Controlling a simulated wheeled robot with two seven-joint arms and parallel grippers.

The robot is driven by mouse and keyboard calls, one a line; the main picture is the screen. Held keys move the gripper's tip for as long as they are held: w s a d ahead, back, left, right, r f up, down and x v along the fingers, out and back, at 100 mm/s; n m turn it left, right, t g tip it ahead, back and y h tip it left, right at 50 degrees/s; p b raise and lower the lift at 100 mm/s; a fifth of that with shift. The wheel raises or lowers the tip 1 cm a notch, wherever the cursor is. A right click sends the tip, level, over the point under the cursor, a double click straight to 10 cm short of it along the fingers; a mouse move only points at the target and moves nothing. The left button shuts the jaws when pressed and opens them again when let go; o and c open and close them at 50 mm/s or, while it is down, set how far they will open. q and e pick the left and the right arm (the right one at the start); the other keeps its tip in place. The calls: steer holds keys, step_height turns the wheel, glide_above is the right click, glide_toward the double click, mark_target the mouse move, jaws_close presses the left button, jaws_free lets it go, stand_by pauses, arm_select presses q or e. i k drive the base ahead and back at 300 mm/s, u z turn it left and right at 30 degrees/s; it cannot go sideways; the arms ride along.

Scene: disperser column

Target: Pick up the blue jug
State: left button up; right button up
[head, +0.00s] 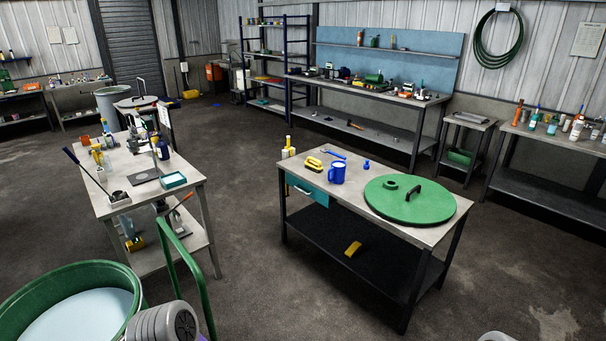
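The blue jug (337,173) stands upright on the small workbench (345,201) right of the middle of the head view. It sits near the bench's front left part, above the teal drawer. Its handle seems to point up and right. Neither of my grippers shows clearly in this view, and nothing touches the jug.
A green lid (409,209) with a black handle covers the bench's right side. A yellow brush (312,163), blue spanner (334,154) and small blue item (366,164) lie near the jug. A second bench (135,205) and a green tub (50,277) stand left. Floor between benches is clear.

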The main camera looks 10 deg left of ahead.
mark_target(337, 169)
steer(key=u, duration=0.1)
steer(key=i, duration=2.75)
steer(key=u, duration=1.55)
steer(key=i, duration=1.1)
steer(key=z, duration=2.35)
steer(key=i, duration=0.5)
steer(key=z, duration=0.05)
